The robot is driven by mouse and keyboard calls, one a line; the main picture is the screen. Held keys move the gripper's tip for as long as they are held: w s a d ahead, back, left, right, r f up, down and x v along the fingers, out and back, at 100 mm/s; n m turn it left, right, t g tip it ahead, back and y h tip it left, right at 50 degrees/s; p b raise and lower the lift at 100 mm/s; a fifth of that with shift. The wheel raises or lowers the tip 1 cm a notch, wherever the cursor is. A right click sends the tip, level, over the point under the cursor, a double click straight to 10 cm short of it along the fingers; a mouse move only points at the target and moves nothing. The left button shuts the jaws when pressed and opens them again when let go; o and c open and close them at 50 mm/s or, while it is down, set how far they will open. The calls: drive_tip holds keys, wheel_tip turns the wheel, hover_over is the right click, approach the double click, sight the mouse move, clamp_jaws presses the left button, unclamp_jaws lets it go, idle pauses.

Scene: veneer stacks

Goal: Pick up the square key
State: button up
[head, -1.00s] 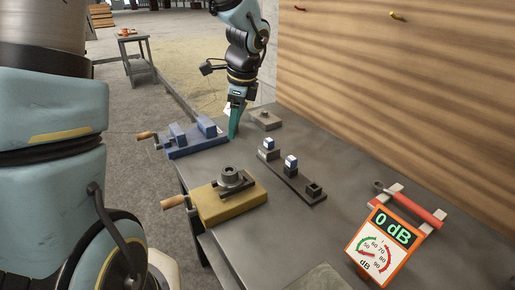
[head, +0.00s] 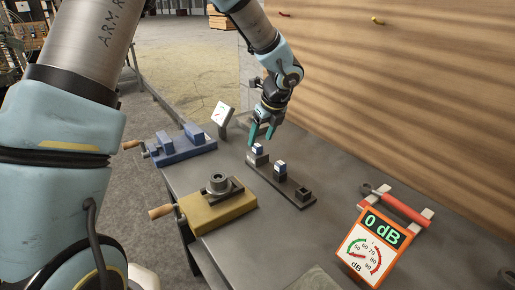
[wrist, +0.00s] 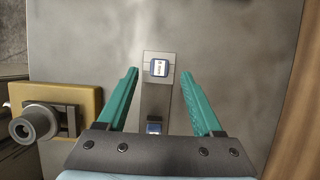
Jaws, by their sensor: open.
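A dark key rack (head: 292,187) lies on the grey bench. A key with a blue-and-white head (head: 258,148) stands in its far block, and a similar key (head: 281,167) stands in the middle. The near socket (head: 303,194) looks empty. I cannot tell from the heads which key is square. My gripper (head: 261,140) is open above the far end of the rack, pointing down. In the wrist view, the far key (wrist: 159,67) lies between the spread teal fingertips (wrist: 160,72), with nothing gripped. The other key (wrist: 153,128) is nearer the palm, partly hidden.
A blue vise (head: 185,147) and a yellow vise (head: 220,208) stand along the left bench edge. A white gauge (head: 223,113) stands behind the rack. An orange dB meter (head: 372,246) and a red-handled tool (head: 400,207) are at the right, before a wooden wall (head: 420,100).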

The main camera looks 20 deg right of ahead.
sight(258, 145)
drive_tip(key=shift+p+x, duration=0.35)
drive_tip(key=shift+x, duration=1.4)
drive_tip(key=shift+s+a, duration=0.1)
clamp_jaws()
